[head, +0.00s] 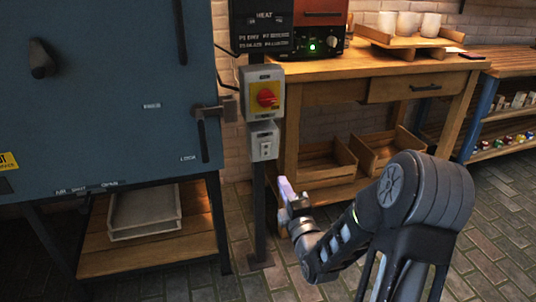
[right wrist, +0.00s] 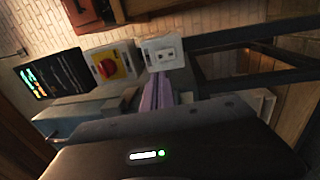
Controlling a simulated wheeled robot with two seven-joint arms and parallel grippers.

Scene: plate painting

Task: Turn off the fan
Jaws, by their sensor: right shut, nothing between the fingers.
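No fan shows in either view. A small light grey switch box (head: 263,141) with a switch on its face is fixed to a dark post, just below a grey box with a red rotary knob (head: 266,97) on a yellow plate. In the right wrist view the switch box (right wrist: 162,54) and the red knob (right wrist: 107,68) also show. My right gripper (head: 286,187) is shut and empty, its pale purple fingers below and to the right of the switch box in the head view. In the right wrist view the fingers (right wrist: 157,92) point toward the switch box; contact cannot be told. My left gripper is not in view.
A blue-grey cabinet (head: 110,85) with a dark handle stands at the left. A dark label panel (head: 262,25) is above the knob box. A wooden workbench (head: 340,69) with trays below and cups on top stands behind the post.

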